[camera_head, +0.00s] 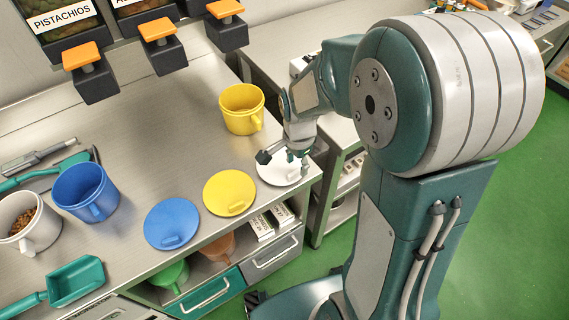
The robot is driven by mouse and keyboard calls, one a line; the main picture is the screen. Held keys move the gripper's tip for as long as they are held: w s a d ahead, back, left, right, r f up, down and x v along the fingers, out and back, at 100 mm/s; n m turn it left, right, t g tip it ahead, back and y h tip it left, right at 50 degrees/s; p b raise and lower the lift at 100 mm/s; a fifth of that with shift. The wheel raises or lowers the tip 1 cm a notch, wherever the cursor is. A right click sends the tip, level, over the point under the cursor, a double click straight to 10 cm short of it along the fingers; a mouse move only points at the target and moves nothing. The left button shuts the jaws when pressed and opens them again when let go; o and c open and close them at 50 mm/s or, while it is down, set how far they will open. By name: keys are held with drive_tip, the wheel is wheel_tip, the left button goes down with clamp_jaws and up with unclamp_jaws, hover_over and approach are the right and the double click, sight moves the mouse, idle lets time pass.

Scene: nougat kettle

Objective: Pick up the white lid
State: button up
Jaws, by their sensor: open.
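The white lid (277,174) lies flat on the steel counter near its right front corner. My gripper (282,157) is open over the lid, with its fingers pointing down. It hides part of the lid's far side and middle. I cannot tell whether the fingertips touch the lid or hover just above it. Nothing shows between the fingers.
A yellow lid (229,192) and a blue lid (171,223) lie left of the white lid. A yellow cup (242,110) stands behind. A blue cup (86,192), a white cup (30,222) and a teal scoop (75,283) are at left. Dispensers (163,52) overhang the back.

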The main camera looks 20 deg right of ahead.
sight(294, 172)
drive_tip(key=f, duration=0.1)
drive_tip(key=a+f, duration=0.1)
drive_tip(key=f, duration=0.1)
drive_tip(key=shift+s+a+f, duration=0.1)
drive_tip(key=shift+a+f, duration=0.05)
drive_tip(key=shift+a, duration=0.05)
drive_tip(key=shift+d, duration=0.55)
drive_tip(key=shift+c, duration=0.9)
drive_tip(key=shift+d, duration=0.1)
clamp_jaws()
drive_tip(key=shift+a, duration=0.35)
